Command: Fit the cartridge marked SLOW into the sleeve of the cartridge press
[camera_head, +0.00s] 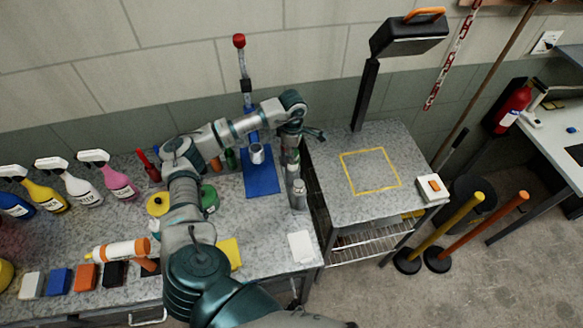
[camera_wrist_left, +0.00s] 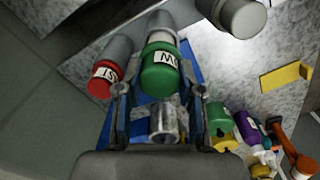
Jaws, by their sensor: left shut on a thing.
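The cartridge press has a blue base (camera_head: 261,180), an upright lever with a red knob (camera_head: 239,41) and a metal sleeve (camera_head: 257,153). The sleeve also shows in the left wrist view (camera_wrist_left: 163,122). My left gripper (camera_head: 291,154) is to the right of the sleeve, pointing down. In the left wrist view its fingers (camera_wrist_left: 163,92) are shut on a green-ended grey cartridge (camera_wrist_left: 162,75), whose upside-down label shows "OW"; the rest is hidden. The cartridge is apart from the sleeve. A red-ended cartridge (camera_wrist_left: 104,78), label partly showing "ST", is beside it. My right gripper is not in view.
A grey cylinder (camera_head: 298,194) stands at the press's right, close to my gripper. Spray bottles (camera_head: 119,178) line the left. A side table (camera_head: 345,212) with a yellow square is right.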

